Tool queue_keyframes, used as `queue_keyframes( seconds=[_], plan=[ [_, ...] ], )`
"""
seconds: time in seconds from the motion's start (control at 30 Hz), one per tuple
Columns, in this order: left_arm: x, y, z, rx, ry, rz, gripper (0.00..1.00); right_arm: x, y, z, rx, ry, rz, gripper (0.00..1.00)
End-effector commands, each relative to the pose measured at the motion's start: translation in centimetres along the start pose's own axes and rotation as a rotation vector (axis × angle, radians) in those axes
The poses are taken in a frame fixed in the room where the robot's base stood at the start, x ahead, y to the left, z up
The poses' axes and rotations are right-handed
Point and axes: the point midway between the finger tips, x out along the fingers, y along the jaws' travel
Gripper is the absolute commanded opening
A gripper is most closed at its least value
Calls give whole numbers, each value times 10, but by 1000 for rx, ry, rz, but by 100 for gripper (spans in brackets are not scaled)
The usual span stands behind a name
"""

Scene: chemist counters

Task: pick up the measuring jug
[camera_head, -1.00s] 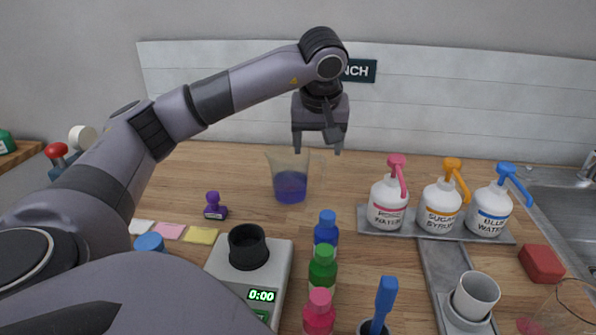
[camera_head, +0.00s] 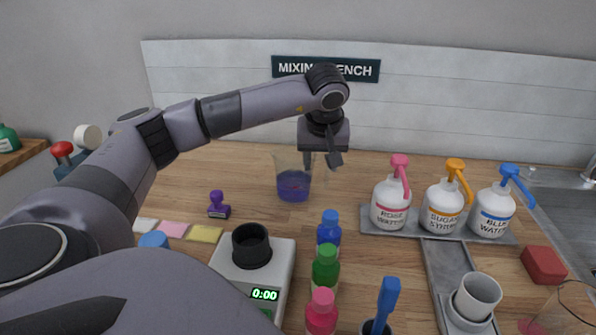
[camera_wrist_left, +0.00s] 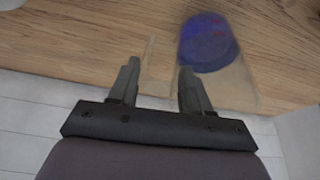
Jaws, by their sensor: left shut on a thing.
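The measuring jug (camera_head: 293,187) is clear, with blue-purple liquid in its lower part. It stands upright on the wooden counter, left of the pump bottles. My left gripper (camera_head: 322,160) points down at the jug's upper right side and is shut on the jug, with its fingers some way apart. In the left wrist view the left gripper's fingers (camera_wrist_left: 160,68) reach to the jug (camera_wrist_left: 208,42), whose clear wall overlaps the right finger. Exactly which part of the jug sits between the fingers is hard to see. My right gripper is not in view.
Rose, sugar and blue pump bottles (camera_head: 443,206) stand on a grey tray at the right. A scale (camera_head: 279,260) with a black cup and small coloured bottles (camera_head: 325,268) stand in front. A purple stamp (camera_head: 218,206) is at the left. The counter behind the jug is clear.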

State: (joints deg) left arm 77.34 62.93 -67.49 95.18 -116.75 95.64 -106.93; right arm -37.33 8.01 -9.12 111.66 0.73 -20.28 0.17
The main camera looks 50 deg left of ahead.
Motion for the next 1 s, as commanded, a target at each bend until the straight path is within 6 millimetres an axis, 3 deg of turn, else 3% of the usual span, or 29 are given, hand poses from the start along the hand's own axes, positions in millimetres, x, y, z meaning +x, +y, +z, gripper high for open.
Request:
queue_keyframes(
  seconds=[0.57,1.0],
  plan=[
    [-15,1,-7,-1,2,4,0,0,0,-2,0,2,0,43],
    [-65,1,-27,-1,3,4,0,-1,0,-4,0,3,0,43]
  ],
)
